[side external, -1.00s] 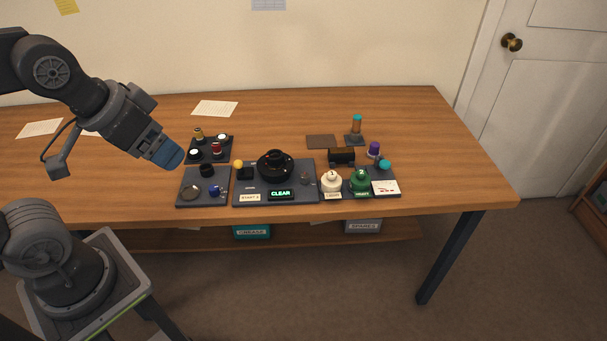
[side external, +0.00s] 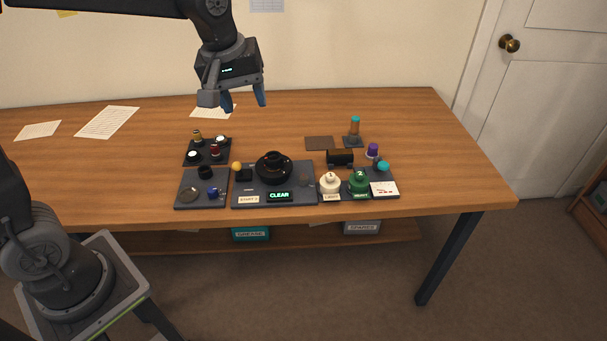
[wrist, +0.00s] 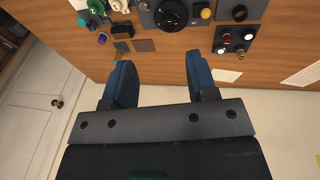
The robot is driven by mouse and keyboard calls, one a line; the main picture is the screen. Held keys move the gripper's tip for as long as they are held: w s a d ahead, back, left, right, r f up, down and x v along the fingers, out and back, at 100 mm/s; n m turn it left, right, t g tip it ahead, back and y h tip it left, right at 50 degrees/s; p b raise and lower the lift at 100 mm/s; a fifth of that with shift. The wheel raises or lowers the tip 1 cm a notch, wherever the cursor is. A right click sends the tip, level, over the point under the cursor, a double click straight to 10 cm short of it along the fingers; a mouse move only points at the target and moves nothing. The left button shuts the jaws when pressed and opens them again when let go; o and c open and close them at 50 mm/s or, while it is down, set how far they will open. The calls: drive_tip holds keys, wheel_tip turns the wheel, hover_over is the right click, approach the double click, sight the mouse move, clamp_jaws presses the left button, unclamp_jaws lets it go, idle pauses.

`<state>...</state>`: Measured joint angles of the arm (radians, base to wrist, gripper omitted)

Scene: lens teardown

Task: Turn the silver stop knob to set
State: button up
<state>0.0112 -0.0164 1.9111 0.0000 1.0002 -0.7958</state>
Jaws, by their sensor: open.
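A black round lens unit (side external: 273,167) stands on a dark grey board (side external: 245,189) with a lit CLEAR display (side external: 279,196). A small dark grey round part (side external: 305,181) sits right of the lens; it may be the stop knob, but its colour and setting are too small to read. The lens also shows at the top of the wrist view (wrist: 170,15). My gripper (side external: 243,101) is open and empty, pointing down, high above the bench and behind the lens. Its two blue fingers are spread in the wrist view (wrist: 160,60).
A tray with several small caps (side external: 208,152) and a board with a ring (side external: 189,195) lie left. Cream (side external: 330,183) and green (side external: 358,182) containers, a purple-topped part (side external: 372,150) and an orange-bodied stand (side external: 354,128) are right. The bench's right end is clear.

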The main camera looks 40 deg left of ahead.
drive_tip(key=w+f+n+g, duration=0.2)
drive_tip(key=w+f+n, duration=0.3)
drive_tip(key=w+f, duration=0.3)
drive_tip(key=n, duration=0.4)
hover_over(303, 177)
wheel_tip(303, 177, down, 7)
drive_tip(key=shift+g, duration=0.4)
wheel_tip(303, 177, down, 14)
drive_tip(key=shift+w+r, duration=0.1)
drive_tip(key=shift+r, duration=0.1)
drive_tip(key=c, duration=0.9)
drive_tip(key=shift+m, duration=1.6)
drive_tip(key=shift+c, duration=0.2)
